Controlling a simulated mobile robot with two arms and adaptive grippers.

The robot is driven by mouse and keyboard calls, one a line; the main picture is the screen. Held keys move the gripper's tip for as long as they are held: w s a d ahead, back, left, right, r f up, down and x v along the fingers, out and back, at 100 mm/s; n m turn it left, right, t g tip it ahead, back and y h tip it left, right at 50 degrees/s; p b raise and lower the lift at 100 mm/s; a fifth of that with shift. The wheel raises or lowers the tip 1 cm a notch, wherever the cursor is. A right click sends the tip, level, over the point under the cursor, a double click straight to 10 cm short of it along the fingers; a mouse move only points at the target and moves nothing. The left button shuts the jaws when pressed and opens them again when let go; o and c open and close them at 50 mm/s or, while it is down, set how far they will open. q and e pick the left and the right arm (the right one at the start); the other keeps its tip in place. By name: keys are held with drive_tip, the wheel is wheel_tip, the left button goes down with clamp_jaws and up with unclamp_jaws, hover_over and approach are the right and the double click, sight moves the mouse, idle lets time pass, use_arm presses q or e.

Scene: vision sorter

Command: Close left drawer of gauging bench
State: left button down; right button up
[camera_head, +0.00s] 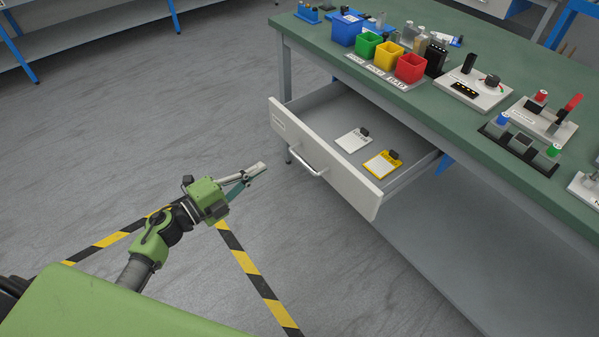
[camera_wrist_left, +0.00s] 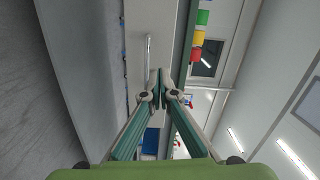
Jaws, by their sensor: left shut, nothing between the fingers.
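The left drawer (camera_head: 322,156) of the gauging bench (camera_head: 484,117) is pulled open, with a light grey front and a metal bar handle (camera_head: 306,161). A white clipboard-like item (camera_head: 352,140) and a yellow one (camera_head: 382,165) lie inside. My left gripper (camera_head: 262,168) is shut and empty, in front of the drawer, to the left of the handle and apart from it in the head view. In the left wrist view the shut fingertips (camera_wrist_left: 158,75) show close to the handle (camera_wrist_left: 148,62) in the picture. My right gripper is not in view.
Blue (camera_head: 346,30), green, yellow and red (camera_head: 410,68) bins stand on the green bench top, with several gauging devices (camera_head: 471,88) to the right. Yellow-black floor tape (camera_head: 258,280) runs below my arm. The floor before the drawer is clear.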

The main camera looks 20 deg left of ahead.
use_arm(q)
wheel_tip(320, 180, up, 2)
drive_tip(key=s+d+m+h, duration=0.1)
drive_tip(key=d+m, duration=0.1)
drive_tip(key=m, duration=0.1)
approach(314, 141)
drive_tip(key=shift+g, duration=0.3)
drive_tip(key=x, duration=0.5)
drive_tip(key=shift+w+d+r+b, duration=0.1)
drive_tip(key=shift+w+r+b, duration=0.05)
drive_tip(key=shift+w+b, duration=0.3)
drive_tip(key=shift+w+d, duration=0.35)
drive_tip(key=shift+w, duration=0.1)
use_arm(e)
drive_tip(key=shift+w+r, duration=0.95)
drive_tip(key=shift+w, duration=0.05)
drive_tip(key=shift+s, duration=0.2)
